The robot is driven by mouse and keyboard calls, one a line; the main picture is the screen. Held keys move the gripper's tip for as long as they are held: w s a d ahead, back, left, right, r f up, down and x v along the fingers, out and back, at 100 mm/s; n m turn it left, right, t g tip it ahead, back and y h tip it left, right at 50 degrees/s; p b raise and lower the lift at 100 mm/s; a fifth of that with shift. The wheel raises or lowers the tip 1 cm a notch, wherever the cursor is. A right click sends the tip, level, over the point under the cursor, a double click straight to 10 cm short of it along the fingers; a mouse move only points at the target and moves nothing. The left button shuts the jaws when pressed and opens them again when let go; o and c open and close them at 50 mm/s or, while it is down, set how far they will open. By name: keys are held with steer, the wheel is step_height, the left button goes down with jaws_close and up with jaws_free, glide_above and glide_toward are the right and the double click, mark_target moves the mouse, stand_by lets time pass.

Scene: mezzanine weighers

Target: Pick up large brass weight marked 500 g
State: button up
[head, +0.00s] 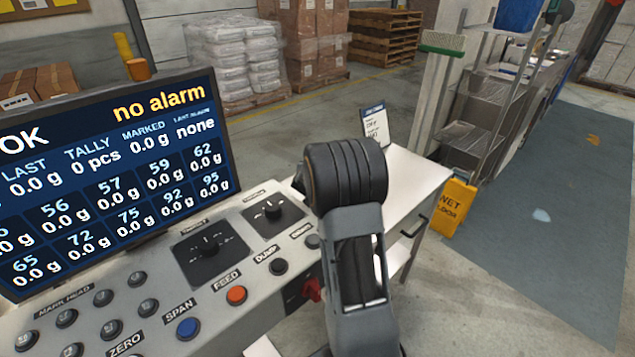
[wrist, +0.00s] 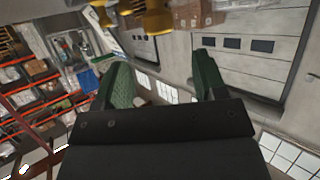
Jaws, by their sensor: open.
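I cannot make out the large brass weight marked 500 g in either view. My gripper (wrist: 162,72) shows in the wrist view, with its two green-padded fingers spread wide apart and nothing between them. It points out into the open hall, at a tilt. In the head view my arm rises in front of the white table and hides part of it. My gripper cannot be made out in that view.
A control console (head: 190,265) with a screen (head: 110,175) fills the left. A white table (head: 415,185) with a small sign (head: 375,127) stands behind my arm. A yellow wet-floor sign (head: 453,207) stands beside it. Open floor (head: 545,240) lies to the right.

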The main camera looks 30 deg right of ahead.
steer(key=shift+a+f+p+x, duration=0.1)
steer(key=shift+f+x, duration=0.15)
steer(key=shift+x, duration=1.1)
steer(key=shift+a+f+p+x, duration=0.1)
steer(key=shift+f+x, duration=0.15)
steer(key=shift+x, duration=1.1)
steer(key=shift+a+f+p+x, duration=0.1)
steer(key=shift+f+x, duration=0.2)
steer(key=shift+x, duration=1.05)
steer(key=shift+s, duration=0.15)
steer(key=shift+r, duration=0.1)
jaws_close()
